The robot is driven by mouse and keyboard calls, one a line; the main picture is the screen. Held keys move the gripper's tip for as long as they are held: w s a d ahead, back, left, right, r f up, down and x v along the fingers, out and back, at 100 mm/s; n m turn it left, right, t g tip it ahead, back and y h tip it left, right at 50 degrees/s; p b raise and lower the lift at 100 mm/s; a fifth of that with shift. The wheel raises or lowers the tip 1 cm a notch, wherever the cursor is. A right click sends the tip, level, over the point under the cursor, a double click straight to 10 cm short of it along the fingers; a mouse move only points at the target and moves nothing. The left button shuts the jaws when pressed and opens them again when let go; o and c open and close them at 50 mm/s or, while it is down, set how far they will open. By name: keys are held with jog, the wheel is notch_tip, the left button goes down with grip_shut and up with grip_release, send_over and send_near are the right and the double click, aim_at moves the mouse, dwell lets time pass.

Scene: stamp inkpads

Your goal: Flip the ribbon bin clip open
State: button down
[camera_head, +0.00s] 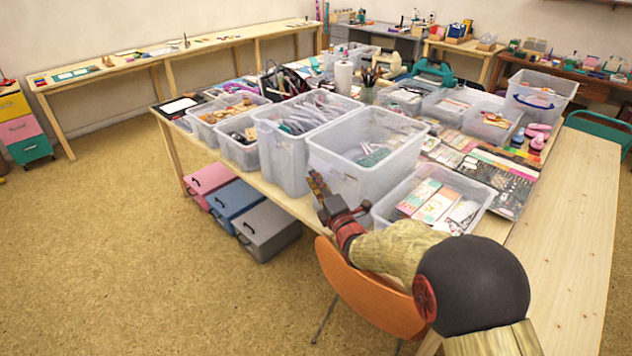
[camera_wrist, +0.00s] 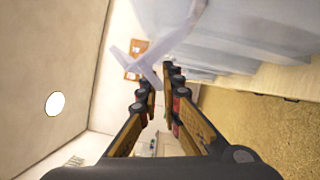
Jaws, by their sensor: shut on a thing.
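A large clear bin (camera_head: 335,175) stands at the near edge of the table, with a few grey-green and pinkish items inside. My gripper (camera_head: 317,184) is at the bin's near left corner, below its rim. In the wrist view, my gripper (camera_wrist: 160,82) has its fingers close together around part of a pale translucent strip (camera_wrist: 145,68), which looks like the bin's clip. The strip sticks out at an angle beside the blurred bin wall (camera_wrist: 220,40). The exact contact is hidden by the fingertips, and the clip is too small to make out in the head view.
Another tall clear bin (camera_head: 283,160) stands close on the left, and a lower bin of cards (camera_head: 385,208) on the right. An orange chair (camera_head: 365,297) is under my arm. Pink, blue and grey boxes (camera_head: 268,240) lie beneath the table. Floor at left is clear.

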jog(key=shift+f, duration=0.2)
dwell(0.3)
jog(key=c, duration=2.3)
grip_release()
jog(key=shift+s+r, duration=0.1)
jog(key=v, duration=1.2)
jog(key=shift+d, duration=0.1)
